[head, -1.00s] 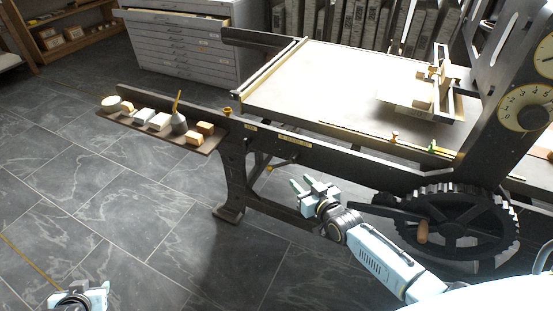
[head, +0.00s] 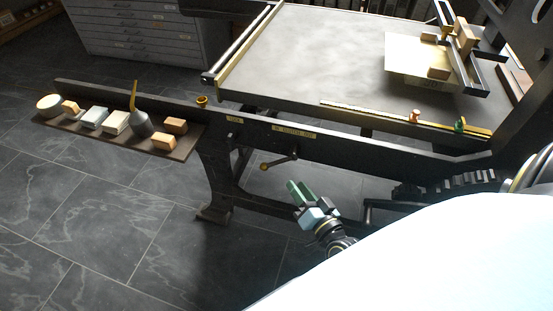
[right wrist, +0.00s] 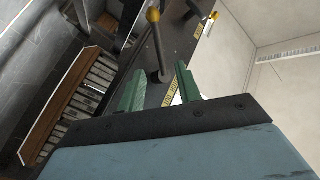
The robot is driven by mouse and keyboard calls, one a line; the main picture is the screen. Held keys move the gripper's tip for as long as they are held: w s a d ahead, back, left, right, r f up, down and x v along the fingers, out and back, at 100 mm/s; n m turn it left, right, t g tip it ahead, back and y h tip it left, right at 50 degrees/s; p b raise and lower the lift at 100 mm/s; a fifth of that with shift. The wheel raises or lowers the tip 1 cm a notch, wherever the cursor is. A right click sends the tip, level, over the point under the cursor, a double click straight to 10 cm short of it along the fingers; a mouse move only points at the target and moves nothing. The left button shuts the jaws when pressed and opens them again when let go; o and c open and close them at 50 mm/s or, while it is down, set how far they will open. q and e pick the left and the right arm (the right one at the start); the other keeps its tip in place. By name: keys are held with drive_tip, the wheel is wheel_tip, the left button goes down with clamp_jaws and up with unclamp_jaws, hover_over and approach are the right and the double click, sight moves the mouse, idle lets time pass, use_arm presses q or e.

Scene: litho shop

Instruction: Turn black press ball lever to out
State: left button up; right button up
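The black ball lever (head: 281,161) is mounted on the front rail of the press. Its dark arm slants down to the left from its pivot and ends in a brass ball. My right gripper (head: 312,197) is below and to the right of the lever, apart from it, with its green fingers spread and nothing between them. In the right wrist view the lever (right wrist: 157,48) stands beyond the open fingers (right wrist: 160,90), its brass ball near the top edge. A yellow label plate (head: 290,131) sits on the rail above the lever; its text is too small to read. My left gripper is out of view.
A shelf (head: 182,146) with several blocks and a dark funnel-like vessel projects at left. A press leg (head: 216,180) stands left of the lever. A toothed gear (head: 460,183) lies to the right. The floor in front is clear. My white body covers the lower right.

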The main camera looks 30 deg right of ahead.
sight(279, 162)
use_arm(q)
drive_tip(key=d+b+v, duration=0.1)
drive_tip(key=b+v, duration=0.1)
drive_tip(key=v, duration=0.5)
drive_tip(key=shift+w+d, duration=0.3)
use_arm(e)
drive_tip(key=shift+w+d, duration=0.2)
drive_tip(key=shift+w, duration=2.6)
drive_tip(key=shift+w+d, duration=0.15)
drive_tip(key=shift+w, duration=2.6)
clamp_jaws()
